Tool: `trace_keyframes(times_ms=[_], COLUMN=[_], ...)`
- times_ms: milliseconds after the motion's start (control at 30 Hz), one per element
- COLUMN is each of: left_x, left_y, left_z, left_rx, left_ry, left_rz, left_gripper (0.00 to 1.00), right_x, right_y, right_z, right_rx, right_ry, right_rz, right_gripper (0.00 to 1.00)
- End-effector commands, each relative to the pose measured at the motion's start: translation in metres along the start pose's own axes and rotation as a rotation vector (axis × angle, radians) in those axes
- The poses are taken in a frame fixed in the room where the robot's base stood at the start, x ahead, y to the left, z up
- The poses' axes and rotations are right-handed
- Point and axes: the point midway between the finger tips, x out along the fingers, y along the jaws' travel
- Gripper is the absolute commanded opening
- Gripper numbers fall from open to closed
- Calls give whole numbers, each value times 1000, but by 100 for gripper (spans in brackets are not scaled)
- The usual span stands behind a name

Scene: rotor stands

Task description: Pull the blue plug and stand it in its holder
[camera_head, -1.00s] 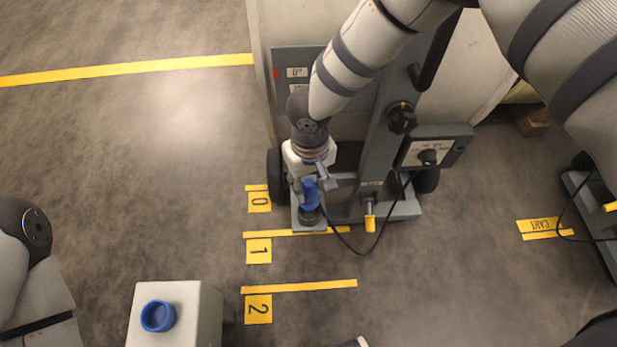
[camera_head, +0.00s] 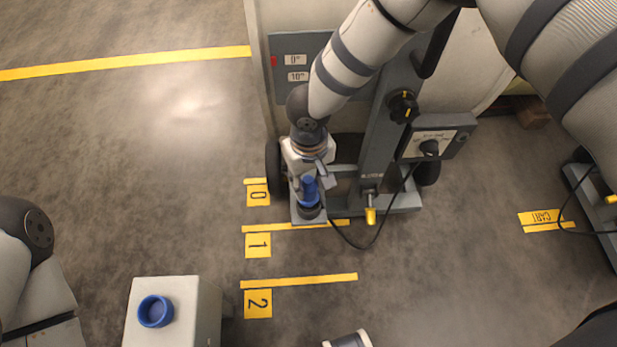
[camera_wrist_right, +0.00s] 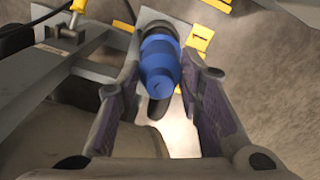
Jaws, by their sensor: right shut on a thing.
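The blue plug (camera_head: 310,190) stands upright in a dark socket (camera_head: 309,211) at the front of the grey rotor stand's foot, with a black cable beside it. My right gripper (camera_head: 308,182) reaches down from above and is shut on the plug. In the right wrist view, the blue plug (camera_wrist_right: 160,65) sits between the two fingers of the gripper (camera_wrist_right: 165,85). The holder, a blue round cup (camera_head: 156,311), is on top of a pale box at the lower left and looks empty. My left arm shows at the left edge, but its gripper is out of view.
The grey rotor stand (camera_head: 378,130) has a black knob (camera_head: 403,106), a control box (camera_head: 440,137) and a yellow-tipped handle (camera_head: 371,215). The pale box (camera_head: 208,315) stands at the lower left. Marked floor between it and the stand is clear.

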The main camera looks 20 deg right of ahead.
Motion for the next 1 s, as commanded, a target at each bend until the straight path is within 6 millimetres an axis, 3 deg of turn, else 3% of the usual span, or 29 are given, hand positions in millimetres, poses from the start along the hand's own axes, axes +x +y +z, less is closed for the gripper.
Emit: trace_keyframes(times_ms=[1000], left_x=[7], left_y=[0], left_z=[-1], left_rx=[0], left_ry=[-10], left_rz=[0], left_gripper=[51], right_x=[12], right_y=[0], right_z=[0], right_rx=[0], right_ry=[1], right_rz=[0], right_gripper=[9])
